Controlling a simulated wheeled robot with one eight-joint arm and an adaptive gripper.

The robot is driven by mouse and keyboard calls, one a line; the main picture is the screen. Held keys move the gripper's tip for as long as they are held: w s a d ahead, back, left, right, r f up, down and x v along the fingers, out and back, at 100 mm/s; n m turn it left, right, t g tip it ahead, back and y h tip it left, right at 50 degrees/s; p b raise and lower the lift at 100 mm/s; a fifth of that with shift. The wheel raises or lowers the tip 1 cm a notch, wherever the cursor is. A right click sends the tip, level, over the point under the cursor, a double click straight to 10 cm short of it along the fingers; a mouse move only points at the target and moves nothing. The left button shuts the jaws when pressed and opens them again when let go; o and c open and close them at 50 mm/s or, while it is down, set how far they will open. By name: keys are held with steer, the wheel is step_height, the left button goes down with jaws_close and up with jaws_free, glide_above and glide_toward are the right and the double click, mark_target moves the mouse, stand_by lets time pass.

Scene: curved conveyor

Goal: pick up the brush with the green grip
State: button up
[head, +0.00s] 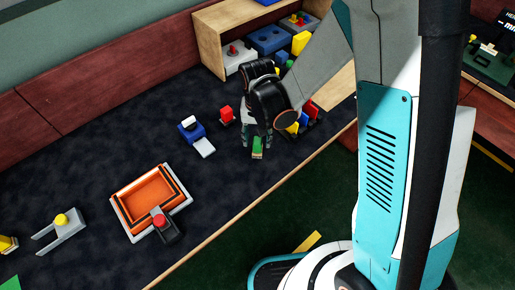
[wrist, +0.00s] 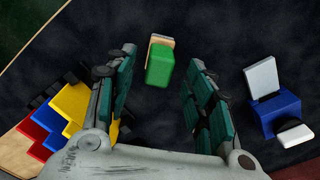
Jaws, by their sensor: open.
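The brush with the green grip (wrist: 159,68) lies on the dark table surface. Its tan end (wrist: 161,40) points away from my gripper in the wrist view. The green grip (head: 258,146) also shows in the head view, just below the fingers. My gripper (wrist: 160,58) is open and points down, with one finger on each side of the brush in the wrist view. Clear gaps show between the grip and both fingers, and nothing is held. In the head view, my gripper (head: 257,137) hides part of the brush.
Yellow, blue and red blocks (wrist: 43,130) stand close by the left finger. A blue piece with white parts (wrist: 276,113) lies to the right. In the head view, a red piece (head: 227,115), an orange tray (head: 121,212) and a wooden shelf (head: 209,44) stand around. The table edge is near.

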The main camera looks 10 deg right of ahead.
mark_target(258, 140)
step_height(258, 140, down, 3)
steer(key=shift+w+f+b, duration=0.1)
steer(key=shift+f+b, duration=0.1)
steer(key=shift+b, duration=0.4)
jaws_close()
steer(key=shift+r, duration=0.1)
step_height(258, 140, up, 20)
steer(key=p, duration=0.7)
steer(key=c, duration=1)
jaws_free()
